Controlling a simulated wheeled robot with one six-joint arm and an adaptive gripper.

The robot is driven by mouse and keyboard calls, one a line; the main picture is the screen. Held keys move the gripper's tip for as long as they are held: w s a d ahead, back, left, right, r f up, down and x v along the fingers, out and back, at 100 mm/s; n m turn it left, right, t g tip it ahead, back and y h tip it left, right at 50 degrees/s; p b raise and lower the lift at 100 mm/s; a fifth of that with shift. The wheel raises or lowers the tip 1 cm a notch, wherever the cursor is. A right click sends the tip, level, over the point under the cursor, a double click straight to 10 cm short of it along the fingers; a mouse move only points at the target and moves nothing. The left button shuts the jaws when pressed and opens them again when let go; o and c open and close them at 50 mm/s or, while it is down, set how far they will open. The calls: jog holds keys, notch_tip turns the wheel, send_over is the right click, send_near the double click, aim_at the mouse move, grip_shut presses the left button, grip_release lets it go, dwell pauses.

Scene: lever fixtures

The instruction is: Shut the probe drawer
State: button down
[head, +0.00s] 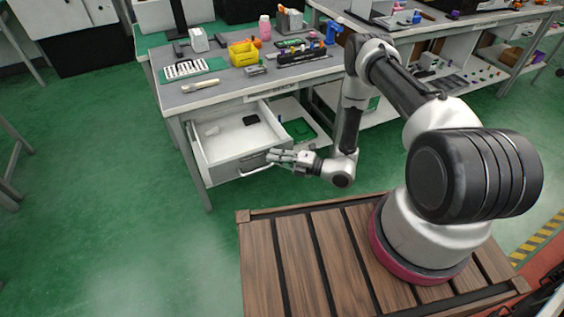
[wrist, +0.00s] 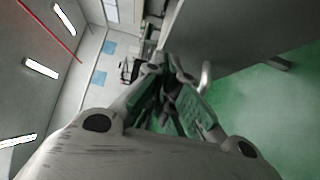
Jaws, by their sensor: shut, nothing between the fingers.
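The probe drawer (head: 222,168) is pulled well out from under the workbench in the head view. Its white inside shows a small dark item and a pale item. Its grey front also shows at the upper right of the wrist view (wrist: 240,30). A curved metal handle (wrist: 205,78) sticks out from that front. My gripper (head: 272,156) is shut and empty, at the right part of the drawer front near the handle. In the wrist view its fingertips (wrist: 168,68) are left of the handle. I cannot tell whether they touch the front.
A lower shelf (head: 300,118) with a green board lies right of the drawer. Green floor (head: 110,190) is clear to the left. My wooden-decked base is in front.

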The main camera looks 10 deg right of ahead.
jog(key=shift+w+a, duration=0.1)
jog(key=shift+w, duration=0.2)
